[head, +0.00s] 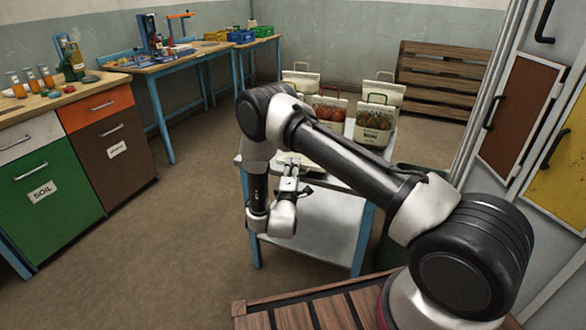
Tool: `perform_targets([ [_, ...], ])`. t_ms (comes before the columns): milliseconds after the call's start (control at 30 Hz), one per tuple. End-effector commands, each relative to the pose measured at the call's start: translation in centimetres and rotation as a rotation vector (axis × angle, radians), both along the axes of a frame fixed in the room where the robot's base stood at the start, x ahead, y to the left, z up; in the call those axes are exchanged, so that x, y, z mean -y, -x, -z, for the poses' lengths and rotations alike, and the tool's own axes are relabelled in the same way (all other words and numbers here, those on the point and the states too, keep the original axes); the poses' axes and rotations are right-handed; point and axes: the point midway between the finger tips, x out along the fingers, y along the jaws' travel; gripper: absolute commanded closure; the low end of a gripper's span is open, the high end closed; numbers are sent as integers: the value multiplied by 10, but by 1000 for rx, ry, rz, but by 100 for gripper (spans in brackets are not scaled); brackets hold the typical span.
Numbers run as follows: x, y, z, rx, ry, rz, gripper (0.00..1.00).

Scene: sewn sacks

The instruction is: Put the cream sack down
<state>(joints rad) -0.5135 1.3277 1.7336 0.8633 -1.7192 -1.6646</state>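My gripper (290,182) is at the near left edge of a small blue-legged table (360,187), with its fingers pointing away from me. A pale cream piece (298,160) shows just beyond the fingers, mostly hidden by my arm. I cannot tell whether it is a sack, or whether the fingers hold it. Several cream sacks with handles stand upright on the table: one with a green handle (373,122) at right, one with a reddish picture (331,111) in the middle, one at back left (298,83) and one at back right (385,91).
Blue-legged workbenches (160,70) line the back left. A slatted wooden rack (440,78) stands behind the table. Wall cabinets (518,110) are at right. Floor at left centre is clear.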

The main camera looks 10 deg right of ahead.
Motion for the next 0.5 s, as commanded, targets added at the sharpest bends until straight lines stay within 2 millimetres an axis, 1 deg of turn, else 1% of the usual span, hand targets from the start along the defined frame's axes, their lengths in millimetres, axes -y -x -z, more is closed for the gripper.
perform_targets([
  [333, 0, 0, -2, 0, 0, 0, 58],
  [433, -4, 9, 1, -3, 2, -2, 58],
  [500, -9, 20, 3, -3, 3, -2, 58],
])
